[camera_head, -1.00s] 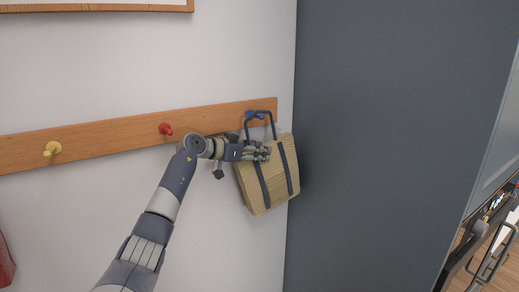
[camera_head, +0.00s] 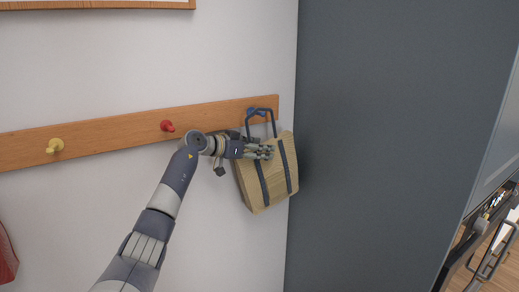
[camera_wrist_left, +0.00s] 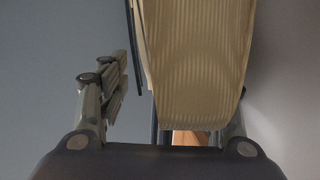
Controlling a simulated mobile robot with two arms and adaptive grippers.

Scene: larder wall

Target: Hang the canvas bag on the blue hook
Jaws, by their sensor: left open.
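The tan canvas bag (camera_head: 265,180) with dark straps hangs slightly tilted against the wall at the right end of the wooden rail. Its dark handle (camera_head: 262,109) loops up around the blue hook (camera_head: 254,113); whether the hook bears its weight I cannot tell. My left gripper (camera_head: 264,152) is open at the upper part of the bag, just below the handle. In the left wrist view the ribbed bag (camera_wrist_left: 197,60) fills the middle, between the spread fingers. My right gripper is out of view.
The wooden rail (camera_head: 110,131) also carries a red hook (camera_head: 167,126) and a yellow hook (camera_head: 55,146), both empty. A tall dark grey panel (camera_head: 390,140) stands close to the right of the bag. A red item (camera_head: 6,258) shows at the lower left edge.

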